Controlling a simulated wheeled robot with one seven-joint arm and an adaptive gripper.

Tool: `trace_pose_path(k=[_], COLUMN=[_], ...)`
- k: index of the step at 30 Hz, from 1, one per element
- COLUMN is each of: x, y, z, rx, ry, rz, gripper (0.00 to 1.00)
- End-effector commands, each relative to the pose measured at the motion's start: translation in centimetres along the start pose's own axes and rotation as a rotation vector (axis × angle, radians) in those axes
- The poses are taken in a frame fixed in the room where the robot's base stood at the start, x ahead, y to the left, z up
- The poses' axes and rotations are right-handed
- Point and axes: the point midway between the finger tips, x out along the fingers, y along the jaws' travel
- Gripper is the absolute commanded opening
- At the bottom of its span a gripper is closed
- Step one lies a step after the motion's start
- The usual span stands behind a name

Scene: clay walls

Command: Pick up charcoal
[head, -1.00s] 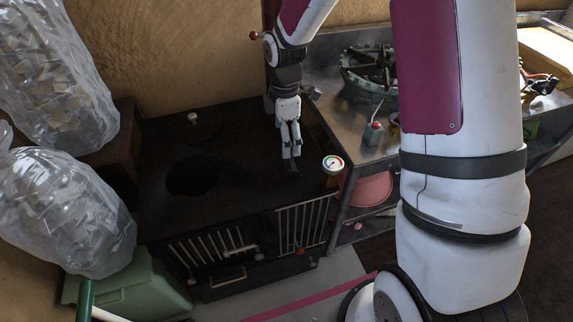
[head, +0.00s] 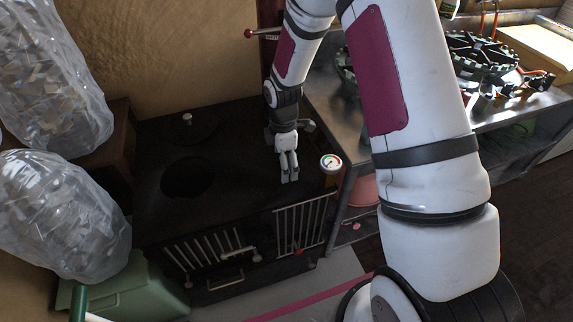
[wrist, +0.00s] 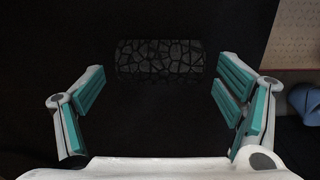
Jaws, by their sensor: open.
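The charcoal (wrist: 160,58) is a dark, cracked-looking block lying on a black surface in the wrist view. It sits at the upper middle, ahead of my gripper and centred between its fingers. My gripper (wrist: 160,98) is open and empty, with teal pads on both fingers apart. In the head view my gripper (head: 289,178) points down at the right part of the black stove top (head: 225,155). I cannot make out the charcoal there; it is dark on dark or hidden by my gripper.
A round gauge (head: 331,163) stands at the stove's right edge, close to my gripper. A metal bench (head: 335,100) with clutter is on the right. Clear bags (head: 60,212) and a green bin (head: 125,292) are on the left. The stove top has a round hole (head: 188,178).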

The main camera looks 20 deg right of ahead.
Motion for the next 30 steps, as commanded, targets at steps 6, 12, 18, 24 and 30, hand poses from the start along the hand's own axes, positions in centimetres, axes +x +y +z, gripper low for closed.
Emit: trace_pose_path(k=[6, 12, 18, 24, 30], x=[-0.1, -0.1, -0.1, -0.8, -3.1], y=[0.0, 0.0, 0.0, 0.0, 0.0], z=[0.0, 0.0, 0.0, 0.0, 0.0], rx=[0.000, 0.000, 0.000, 0.001, 0.001], ry=[0.000, 0.000, 0.000, 0.001, 0.001], rz=[0.000, 0.000, 0.000, 0.001, 0.002], gripper=[0.65, 0.34, 0.34, 0.34, 0.34])
